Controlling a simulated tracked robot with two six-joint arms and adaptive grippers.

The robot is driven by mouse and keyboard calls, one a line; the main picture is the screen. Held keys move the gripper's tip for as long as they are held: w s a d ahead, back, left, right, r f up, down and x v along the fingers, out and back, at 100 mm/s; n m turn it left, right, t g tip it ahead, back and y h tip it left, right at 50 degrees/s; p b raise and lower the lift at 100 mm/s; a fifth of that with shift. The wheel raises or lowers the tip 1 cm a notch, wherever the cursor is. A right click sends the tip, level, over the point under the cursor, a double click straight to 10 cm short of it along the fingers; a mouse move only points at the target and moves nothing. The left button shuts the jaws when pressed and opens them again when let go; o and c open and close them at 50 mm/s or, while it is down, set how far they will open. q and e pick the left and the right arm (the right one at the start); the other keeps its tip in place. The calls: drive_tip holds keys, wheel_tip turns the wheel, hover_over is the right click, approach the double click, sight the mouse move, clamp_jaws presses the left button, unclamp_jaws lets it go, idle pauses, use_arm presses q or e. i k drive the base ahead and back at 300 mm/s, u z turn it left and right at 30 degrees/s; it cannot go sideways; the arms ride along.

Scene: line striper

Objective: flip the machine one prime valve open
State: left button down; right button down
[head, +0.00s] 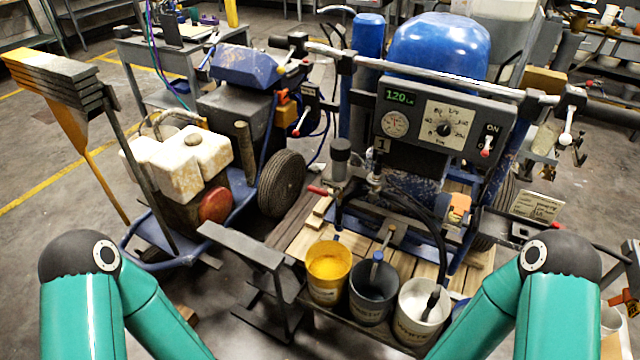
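Machine one (438,120) is the blue line striper at right centre, with a "1" on its grey control panel. The panel has a gauge (394,123), a lit display reading about 120, a dial (443,130) and a red-tipped ON switch (486,148). Low on its left side, a red-tipped lever (318,190) sticks out to the left near a dark cylinder (341,150). An orange-and-grey part (459,208) sits lower right. I cannot tell for certain which part is the prime valve. Both my teal arms run down past the bottom edge; neither gripper shows.
Yellow (329,272), dark (372,292) and white (423,310) buckets stand in front of machine one. A dark metal stand (245,245) is left of them. A second striper with a stained white tank (180,163) stands at left. A card (537,206) is at right.

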sight(321, 192)
drive_tip(key=z, duration=0.1)
drive_tip(key=i, duration=0.25)
drive_tip(key=u, duration=0.25)
drive_tip(key=k, duration=0.5)
drive_tip(key=z, duration=0.2)
drive_tip(key=i, duration=0.5)
drive_tip(key=u, duration=0.25)
drive_tip(key=k, duration=0.5)
drive_tip(key=u, duration=0.55)
drive_tip(key=i, duration=0.8)
drive_tip(key=u, duration=0.1)
